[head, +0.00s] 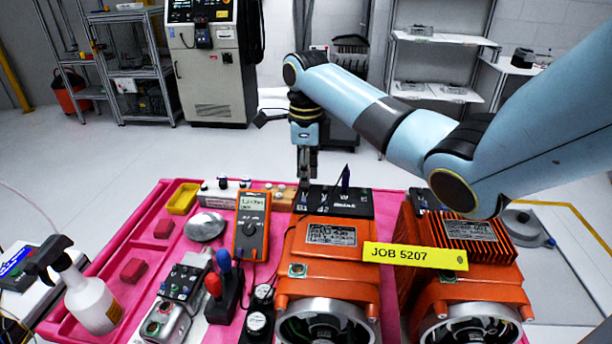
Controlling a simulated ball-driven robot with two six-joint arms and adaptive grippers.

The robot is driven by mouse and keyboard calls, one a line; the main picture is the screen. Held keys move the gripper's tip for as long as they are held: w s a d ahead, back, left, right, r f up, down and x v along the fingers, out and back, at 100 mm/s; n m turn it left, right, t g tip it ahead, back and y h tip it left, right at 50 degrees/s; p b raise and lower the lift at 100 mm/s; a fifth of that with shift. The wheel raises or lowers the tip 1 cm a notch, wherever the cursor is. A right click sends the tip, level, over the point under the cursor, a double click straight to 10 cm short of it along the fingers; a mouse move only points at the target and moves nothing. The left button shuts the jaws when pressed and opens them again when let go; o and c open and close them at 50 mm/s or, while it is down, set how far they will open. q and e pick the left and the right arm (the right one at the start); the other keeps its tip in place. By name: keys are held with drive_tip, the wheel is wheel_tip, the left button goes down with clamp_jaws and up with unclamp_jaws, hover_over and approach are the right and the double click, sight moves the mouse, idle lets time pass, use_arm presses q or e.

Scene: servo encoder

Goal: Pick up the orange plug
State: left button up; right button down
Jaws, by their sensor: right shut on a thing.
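My right gripper (304,186) points straight down at the far edge of the pink table, behind the left orange servo motor (330,262). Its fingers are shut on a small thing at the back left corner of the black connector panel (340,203). The thing is mostly hidden by the fingers and too small to see clearly; by its place it seems to be the orange plug. I cannot tell whether it is still in the panel. My left gripper is not in view.
A second orange motor (455,262) stands at right, with a yellow JOB 5207 label (414,255) in front. A multimeter (251,225), joystick box (222,300), spray bottle (86,295) and yellow bin (183,198) crowd the left side of the pink table (117,240).

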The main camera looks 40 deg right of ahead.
drive_tip(key=shift+r, duration=0.5)
wheel_tip(320, 180, up, 3)
drive_tip(key=shift+f+b, duration=0.15)
drive_tip(key=shift+b, duration=0.4)
drive_tip(key=s+d+r+b, duration=0.1)
drive_tip(key=s+d+r, duration=0.45)
drive_tip(key=s, duration=0.35)
drive_tip(key=p, duration=0.2)
hover_over(303, 197)
wheel_tip(303, 197, down, 2)
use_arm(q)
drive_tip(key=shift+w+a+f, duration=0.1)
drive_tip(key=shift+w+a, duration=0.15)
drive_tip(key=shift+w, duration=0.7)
use_arm(e)
drive_tip(key=shift+f, duration=3.45)
